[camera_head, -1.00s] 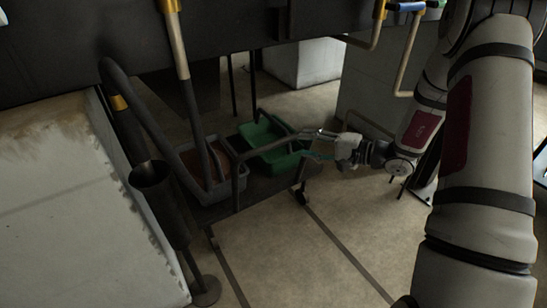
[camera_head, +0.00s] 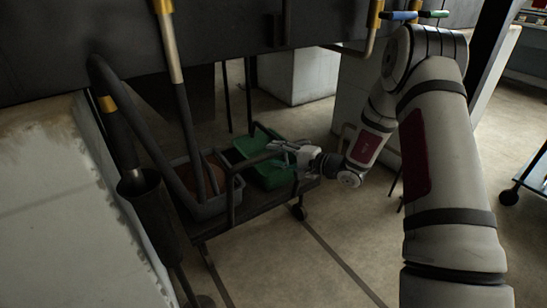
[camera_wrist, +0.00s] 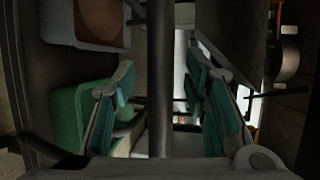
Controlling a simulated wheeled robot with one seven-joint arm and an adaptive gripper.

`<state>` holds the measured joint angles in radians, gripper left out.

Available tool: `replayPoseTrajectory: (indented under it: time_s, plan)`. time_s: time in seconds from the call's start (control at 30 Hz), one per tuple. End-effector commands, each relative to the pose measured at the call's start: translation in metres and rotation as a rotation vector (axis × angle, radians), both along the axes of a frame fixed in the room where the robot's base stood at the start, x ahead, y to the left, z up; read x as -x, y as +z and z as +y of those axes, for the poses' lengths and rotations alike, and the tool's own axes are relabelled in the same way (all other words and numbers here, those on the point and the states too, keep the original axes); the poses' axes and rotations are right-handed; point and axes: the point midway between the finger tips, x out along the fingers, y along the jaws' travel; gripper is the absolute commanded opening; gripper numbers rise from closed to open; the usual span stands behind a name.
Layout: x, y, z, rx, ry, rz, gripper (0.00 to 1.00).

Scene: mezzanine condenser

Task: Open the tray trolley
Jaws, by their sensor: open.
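The tray trolley (camera_head: 258,204) is a dark low cart on casters, left of centre in the head view. It carries a grey tray (camera_head: 214,207) with brown contents and a green tray (camera_head: 268,178). In the wrist view, a dark bar (camera_wrist: 160,80) runs between my two teal-padded fingers, with gaps at both sides. Whether the bar touches the palm is hidden.
A dark overhead beam (camera_head: 240,35) crosses above the trolley. A dark cylinder holder (camera_head: 150,215) and a pale slab (camera_head: 70,200) stand close on its left. A white block (camera_head: 302,72) stands behind. The floor in front (camera_head: 290,270) is clear.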

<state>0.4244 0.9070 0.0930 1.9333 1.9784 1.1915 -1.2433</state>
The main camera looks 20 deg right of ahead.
Motion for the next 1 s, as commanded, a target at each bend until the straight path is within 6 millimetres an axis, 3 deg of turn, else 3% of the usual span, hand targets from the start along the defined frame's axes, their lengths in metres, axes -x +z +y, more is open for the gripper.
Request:
replayPoseTrajectory:
  time_s: [0.2,0.5,0.7,1.0]
  plan:
    - [-0.0120,-0.0031,0.0101,0.000,-0.001,0.000,0.41]
    - [-0.0133,-0.0028,0.0111,0.000,-0.001,0.000,0.41]
    - [-0.0131,-0.0029,0.0109,0.000,-0.001,0.000,0.00]
    - [-0.0102,-0.0033,0.0050,0.001,-0.003,0.001,0.00]
